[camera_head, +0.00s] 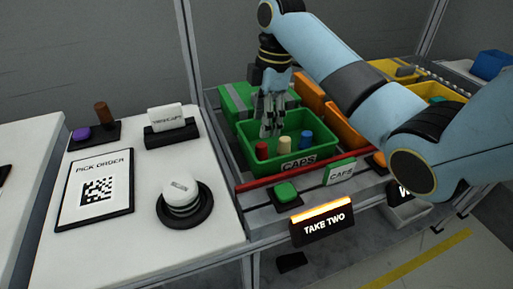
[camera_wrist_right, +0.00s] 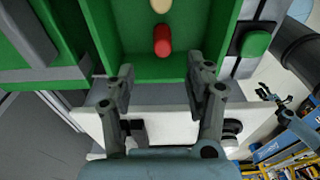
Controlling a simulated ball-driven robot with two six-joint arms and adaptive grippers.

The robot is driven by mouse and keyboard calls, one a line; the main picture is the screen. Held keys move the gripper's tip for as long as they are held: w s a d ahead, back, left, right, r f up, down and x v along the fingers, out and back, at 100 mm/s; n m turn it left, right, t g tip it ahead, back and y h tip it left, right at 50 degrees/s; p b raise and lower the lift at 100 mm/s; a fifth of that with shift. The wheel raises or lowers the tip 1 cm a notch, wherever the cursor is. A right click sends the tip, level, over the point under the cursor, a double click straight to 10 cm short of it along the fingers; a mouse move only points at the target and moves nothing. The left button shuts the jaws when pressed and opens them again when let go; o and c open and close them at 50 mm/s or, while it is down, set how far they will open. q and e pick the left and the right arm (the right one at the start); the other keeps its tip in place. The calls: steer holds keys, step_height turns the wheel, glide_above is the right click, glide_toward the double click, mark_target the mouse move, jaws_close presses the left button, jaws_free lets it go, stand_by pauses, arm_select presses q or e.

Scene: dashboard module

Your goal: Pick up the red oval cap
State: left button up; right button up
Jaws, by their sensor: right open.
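The red oval cap (camera_head: 262,150) stands in the green bin labelled CAPS (camera_head: 298,164), at its left side. In the right wrist view, the red cap (camera_wrist_right: 162,42) lies beyond the fingertips, roughly centred between them. My right gripper (camera_head: 270,130) points down into the bin, just above and beside the red cap. Its fingers (camera_wrist_right: 160,68) are spread wide with nothing between them. Whether a finger touches the cap cannot be told.
A cream cap (camera_head: 284,145) and a blue cap (camera_head: 306,139) share the bin. Orange bins (camera_head: 344,127) stand to the right, and a red bar (camera_head: 290,173) runs along the front. A TAKE TWO sign (camera_head: 323,225) and a white table (camera_head: 110,235) are nearer.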

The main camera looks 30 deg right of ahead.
mark_target(262, 144)
steer(key=shift+s+a+f, duration=0.1)
steer(key=shift+f, duration=0.5)
steer(key=shift+s+a+f, duration=0.1)
steer(key=shift+f, duration=0.5)
steer(key=shift+w+f, duration=0.1)
steer(key=shift+f, duration=0.2)
steer(key=f, duration=0.3)
steer(key=f+b, duration=0.1)
steer(key=f, duration=0.1)
steer(key=shift+a, duration=0.25)
steer(key=c, duration=0.4)
arm_select(q)
steer(key=shift+s+f, duration=0.55)
steer(key=shift+s, duration=0.2)
arm_select(e)
steer(key=c, duration=0.6)
